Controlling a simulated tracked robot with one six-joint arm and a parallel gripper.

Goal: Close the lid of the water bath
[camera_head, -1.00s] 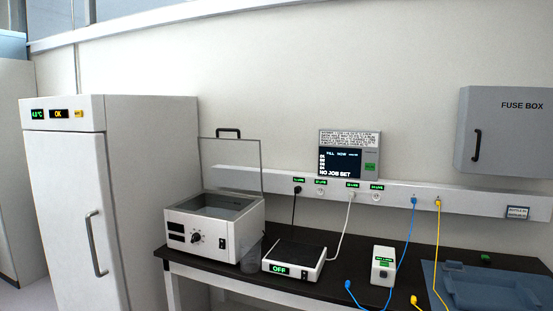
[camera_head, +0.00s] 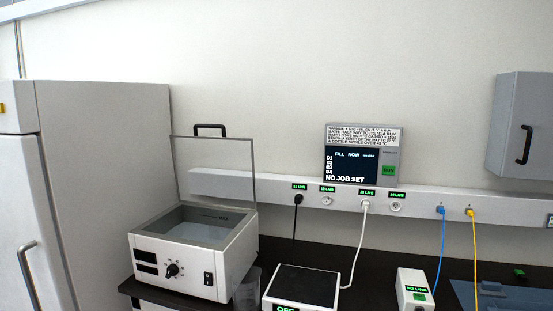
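The water bath (camera_head: 196,268) is a white box with a dial and a switch on its front. It stands at the left end of the black bench. Its clear lid (camera_head: 214,168) stands upright, open, along the back edge, with a black handle (camera_head: 209,127) on its top edge. The open basin shows a grey interior with a level mark. My gripper is not in view.
A clear beaker (camera_head: 247,288) stands close to the bath's right side. A flat device with a black top (camera_head: 304,285) is right of it. A fridge (camera_head: 110,190) stands left. A wall rail (camera_head: 330,197) with sockets and cables runs behind the bench (camera_head: 390,262).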

